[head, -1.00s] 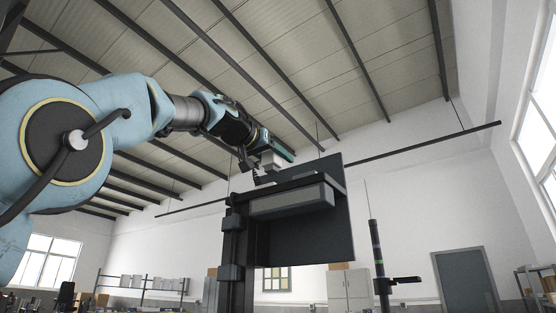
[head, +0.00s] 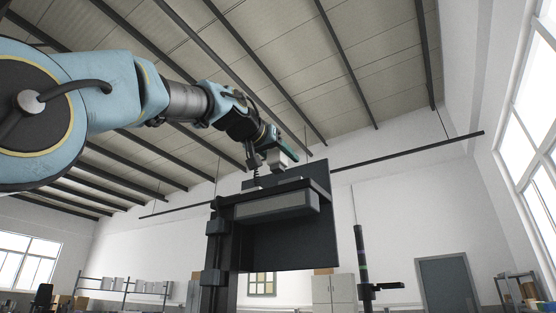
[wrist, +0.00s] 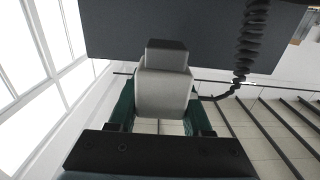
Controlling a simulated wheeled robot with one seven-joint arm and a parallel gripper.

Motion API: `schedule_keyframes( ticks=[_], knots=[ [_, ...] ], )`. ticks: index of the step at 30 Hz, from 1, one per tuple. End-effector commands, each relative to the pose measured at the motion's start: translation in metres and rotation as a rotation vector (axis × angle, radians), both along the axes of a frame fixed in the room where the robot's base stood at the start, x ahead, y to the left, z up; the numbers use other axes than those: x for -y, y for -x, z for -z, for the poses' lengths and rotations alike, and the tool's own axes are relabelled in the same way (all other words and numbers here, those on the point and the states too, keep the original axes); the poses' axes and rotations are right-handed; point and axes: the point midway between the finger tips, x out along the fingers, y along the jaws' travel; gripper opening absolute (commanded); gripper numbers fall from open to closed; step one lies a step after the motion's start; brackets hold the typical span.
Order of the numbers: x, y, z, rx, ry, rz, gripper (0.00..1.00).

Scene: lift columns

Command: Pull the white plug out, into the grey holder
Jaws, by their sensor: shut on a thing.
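The white plug (wrist: 163,93), a pale block with a dark grey end, sits between the two green fingers of my gripper (wrist: 160,115) in the wrist view. My gripper is shut on it. In the head view, my gripper (head: 279,149) holds the plug (head: 270,158) above the top of the dark stand (head: 228,235). A gap shows between the plug and the stand's top. A black coiled cable (wrist: 252,40) hangs to the right of the plug in the wrist view. I cannot make out the grey holder for certain.
A dark upright panel (head: 300,240) stands behind a grey box-shaped bar (head: 275,205) on the stand. A thinner black post with a side arm (head: 362,265) stands to the right. Walls, shelves and windows are far behind.

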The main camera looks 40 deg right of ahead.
Motion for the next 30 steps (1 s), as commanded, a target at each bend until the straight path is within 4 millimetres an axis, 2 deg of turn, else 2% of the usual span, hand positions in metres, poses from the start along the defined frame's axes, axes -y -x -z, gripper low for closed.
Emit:
schedule_keyframes(
  ticks=[21,30],
  knots=[
    [0.010,0.040,-0.001,0.001,0.000,0.001,0.00],
    [0.012,0.046,0.000,0.000,0.001,0.000,0.00]
  ],
)
